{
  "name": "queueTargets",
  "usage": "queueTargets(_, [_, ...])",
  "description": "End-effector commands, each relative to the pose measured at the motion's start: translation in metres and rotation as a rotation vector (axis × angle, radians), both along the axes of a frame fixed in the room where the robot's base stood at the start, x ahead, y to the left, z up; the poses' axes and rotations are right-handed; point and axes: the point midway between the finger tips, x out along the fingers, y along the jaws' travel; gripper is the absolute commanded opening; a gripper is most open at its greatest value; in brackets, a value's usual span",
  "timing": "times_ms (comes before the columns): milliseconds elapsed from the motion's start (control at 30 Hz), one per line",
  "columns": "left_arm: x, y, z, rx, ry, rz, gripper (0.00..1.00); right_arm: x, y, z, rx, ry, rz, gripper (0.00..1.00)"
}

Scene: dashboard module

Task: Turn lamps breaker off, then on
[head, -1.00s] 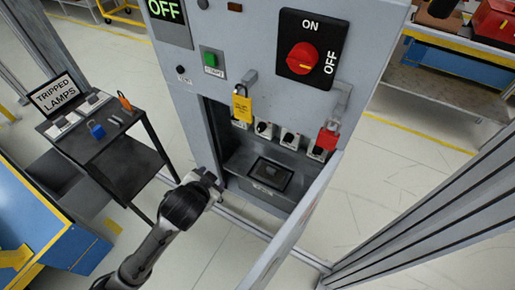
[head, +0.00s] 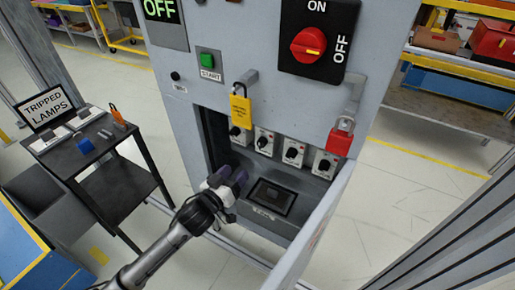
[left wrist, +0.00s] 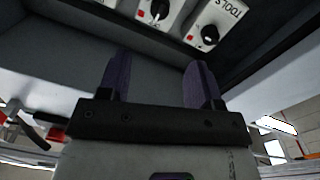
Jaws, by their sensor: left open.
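In the left wrist view, one breaker (left wrist: 208,30) is labelled TOOLS, and another breaker (left wrist: 160,12) is cut off at the top edge. My left gripper (head: 238,178) is open and empty at the recess mouth, below and in front of the row, touching no knob. It also shows in the left wrist view (left wrist: 158,85). My right gripper is out of view.
A red rotary switch (head: 309,45) and green START button (head: 207,60) are on the panel above. The open door (head: 315,225) stands right. A cart sign (head: 47,104) reads TRIPPED LAMPS.

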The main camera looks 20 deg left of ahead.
Motion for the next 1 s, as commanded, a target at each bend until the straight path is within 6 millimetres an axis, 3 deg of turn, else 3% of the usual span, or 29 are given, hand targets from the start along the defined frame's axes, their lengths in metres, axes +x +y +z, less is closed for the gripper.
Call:
queueTargets(600, [0.095, -0.019, -0.003, -0.001, 0.0, 0.001, 0.59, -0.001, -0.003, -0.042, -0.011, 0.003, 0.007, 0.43])
queueTargets(1000, [0.128, -0.025, -0.001, -0.001, 0.002, 0.002, 0.59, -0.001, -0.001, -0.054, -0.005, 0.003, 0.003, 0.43])
